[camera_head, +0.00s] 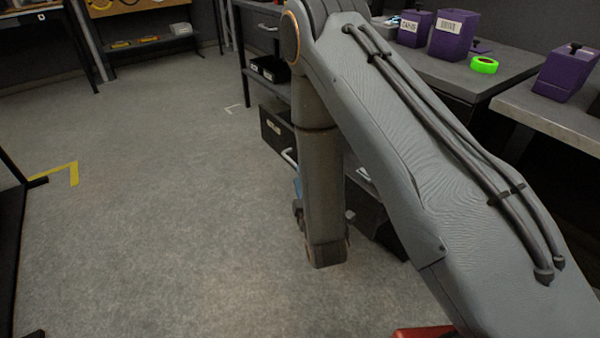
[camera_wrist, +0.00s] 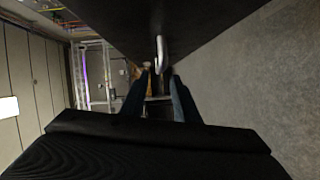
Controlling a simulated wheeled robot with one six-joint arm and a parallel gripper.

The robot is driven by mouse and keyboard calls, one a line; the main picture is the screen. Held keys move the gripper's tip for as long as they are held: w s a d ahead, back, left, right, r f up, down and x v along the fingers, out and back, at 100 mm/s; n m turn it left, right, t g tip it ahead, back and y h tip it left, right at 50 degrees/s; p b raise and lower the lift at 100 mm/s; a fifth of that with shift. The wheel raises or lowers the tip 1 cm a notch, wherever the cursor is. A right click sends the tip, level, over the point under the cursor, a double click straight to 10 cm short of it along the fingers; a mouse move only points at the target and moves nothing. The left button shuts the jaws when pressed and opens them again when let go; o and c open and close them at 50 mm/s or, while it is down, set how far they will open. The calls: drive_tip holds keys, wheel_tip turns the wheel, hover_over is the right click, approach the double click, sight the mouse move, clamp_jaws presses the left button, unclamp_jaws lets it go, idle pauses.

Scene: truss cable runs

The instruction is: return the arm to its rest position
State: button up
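My arm (camera_head: 430,150) stretches across the right half of the head view, bent at a joint at the top, with its lower part hanging down (camera_head: 323,185) in front of the dark bench drawers. My gripper (camera_wrist: 157,78) shows in the wrist view as two bluish fingers with a clear gap between them. They seem to hold nothing. A pale bar handle (camera_wrist: 159,52) on a dark panel (camera_wrist: 185,18) shows just beyond the fingertips; I cannot tell how far. In the head view the fingers are mostly hidden behind the arm.
A black drawer (camera_head: 276,130) with a pale handle (camera_head: 290,157) is close behind my lower arm. Purple boxes (camera_head: 454,34) and green tape (camera_head: 484,65) are on the benches at right. The grey floor (camera_head: 170,200) at left is open, with a yellow corner mark (camera_head: 73,172).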

drive_tip(key=s+r+m+g+h, duration=0.1)
drive_tip(key=s+r+m+g, duration=0.5)
drive_tip(key=r+m+g, duration=0.4)
drive_tip(key=s+d+r+m+g+h, duration=0.15)
drive_tip(key=s+r, duration=0.25)
drive_tip(key=s, duration=0.4)
drive_tip(key=s+d+r+m+g+p, duration=0.1)
drive_tip(key=s+d+r+m+g, duration=0.2)
drive_tip(key=s, duration=0.6)
drive_tip(key=s+d+r+g+h, duration=0.1)
drive_tip(key=s+d+r+g, duration=0.15)
drive_tip(key=s+r, duration=0.45)
drive_tip(key=s+d+r+m+p, duration=0.1)
drive_tip(key=d+r+m+p, duration=0.2)
drive_tip(key=d+r+p, duration=0.7)
drive_tip(key=p, duration=1)
drive_tip(key=shift+d+r+m, duration=0.3)
drive_tip(key=shift+r+m, duration=0.05)
drive_tip(key=shift+r, duration=0.05)
